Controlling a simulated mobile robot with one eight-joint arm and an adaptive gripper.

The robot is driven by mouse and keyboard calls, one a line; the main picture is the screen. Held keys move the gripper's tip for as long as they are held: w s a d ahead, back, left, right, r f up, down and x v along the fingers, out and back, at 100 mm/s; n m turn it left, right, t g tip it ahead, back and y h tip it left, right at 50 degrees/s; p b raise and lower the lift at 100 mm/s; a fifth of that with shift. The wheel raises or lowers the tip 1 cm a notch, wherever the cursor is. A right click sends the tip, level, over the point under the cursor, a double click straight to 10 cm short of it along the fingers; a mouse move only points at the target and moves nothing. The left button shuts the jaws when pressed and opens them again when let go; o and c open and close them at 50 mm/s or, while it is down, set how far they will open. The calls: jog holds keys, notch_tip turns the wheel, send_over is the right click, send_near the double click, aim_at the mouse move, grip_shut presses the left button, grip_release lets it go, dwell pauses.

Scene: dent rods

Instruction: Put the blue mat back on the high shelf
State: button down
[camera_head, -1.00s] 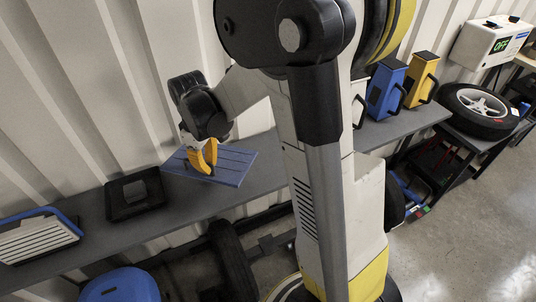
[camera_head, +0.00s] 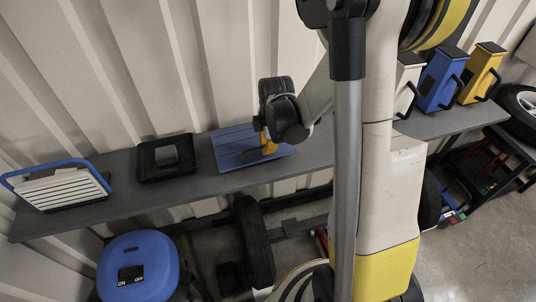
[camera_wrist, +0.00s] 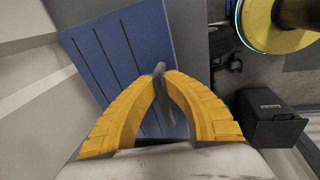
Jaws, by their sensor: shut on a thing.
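The blue mat (camera_head: 232,146), a flat grooved panel, is at the grey high shelf (camera_head: 208,188), right of a black square frame. I cannot tell whether it rests on the shelf or hangs just above it. My gripper (camera_head: 266,146) is over the mat's right part, partly hidden by my wrist. In the wrist view, the yellow fingertips (camera_wrist: 161,74) close on a small grey upright piece, apparently the mat's handle (camera_wrist: 158,78). The mat (camera_wrist: 113,50) spreads beneath the fingers there, its near part hidden by them.
The black square frame (camera_head: 146,170) and a blue-rimmed white slatted tray (camera_head: 62,190) stand left on the shelf. White, blue (camera_head: 440,80) and yellow handled boxes stand right. A blue ON/OFF case (camera_head: 138,262) and dark tyres are below. Bare shelf lies between the mat and the boxes.

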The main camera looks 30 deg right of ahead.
jog(key=x, duration=0.1)
jog(key=b+x, duration=0.1)
jog(key=x, duration=0.1)
jog(key=shift+s+f, duration=0.2)
jog(key=shift+r, duration=0.1)
jog(key=c, duration=1.6)
grip_release()
jog(key=shift+o, duration=0.2)
jog(key=p+v, duration=0.5)
jog(key=v, duration=0.7)
jog(key=s+a+r+m+t, duration=0.4)
jog(key=s+a+r+m, duration=0.8)
jog(key=r+m, duration=0.2)
jog(key=shift+m+t, duration=0.4)
